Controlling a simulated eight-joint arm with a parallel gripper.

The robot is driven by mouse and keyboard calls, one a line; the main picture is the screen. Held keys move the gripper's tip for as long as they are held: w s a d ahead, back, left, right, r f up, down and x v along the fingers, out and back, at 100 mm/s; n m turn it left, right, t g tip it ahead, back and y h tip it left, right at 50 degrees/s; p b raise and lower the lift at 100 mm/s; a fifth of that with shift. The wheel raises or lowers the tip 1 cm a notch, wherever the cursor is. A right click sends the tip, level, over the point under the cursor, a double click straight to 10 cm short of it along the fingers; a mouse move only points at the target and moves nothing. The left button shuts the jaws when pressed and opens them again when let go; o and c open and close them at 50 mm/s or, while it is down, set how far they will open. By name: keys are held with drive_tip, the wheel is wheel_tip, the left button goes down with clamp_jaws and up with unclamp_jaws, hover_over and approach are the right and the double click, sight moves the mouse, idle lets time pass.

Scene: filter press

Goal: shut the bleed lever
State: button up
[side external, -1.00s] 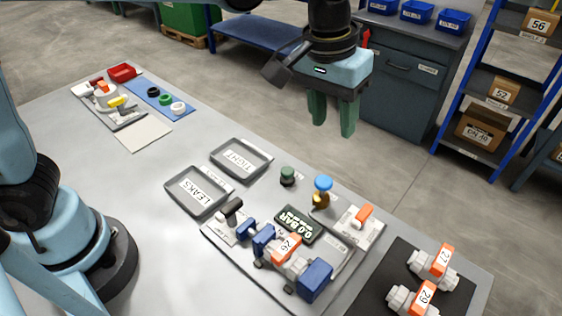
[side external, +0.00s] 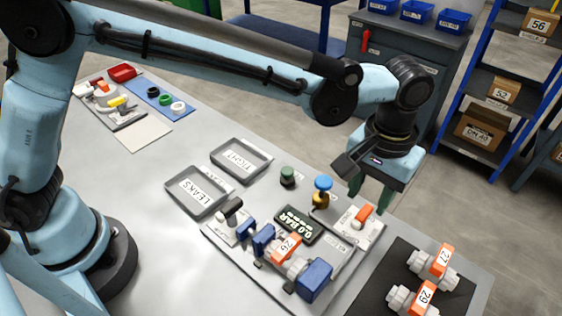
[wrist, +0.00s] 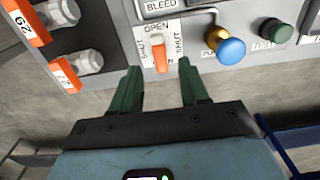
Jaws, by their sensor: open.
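The bleed lever is a small orange handle (side external: 363,213) on a white plate at the right end of the test rig. In the wrist view the lever (wrist: 160,55) points towards my gripper, in line with the word OPEN; SHUT is printed on either side. My gripper (side external: 370,202) has green fingers, is open and empty, and hangs just beyond the lever. In the wrist view my gripper (wrist: 159,68) has its fingertips spread to the left and right of the lever's end, with no contact visible. The exact height gap cannot be told.
A blue knob on brass (side external: 323,186) and a green button (side external: 288,175) stand close by. The gauge (side external: 298,224) reads 0.0 BAR. A clamped valve tagged 26 (side external: 287,248) is on the rig. Valves 27 (side external: 440,260) and 29 (side external: 424,293) lie on a dark mat.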

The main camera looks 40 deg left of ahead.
sight(363, 213)
drive_tip(key=shift+f, duration=2.2)
clamp_jaws()
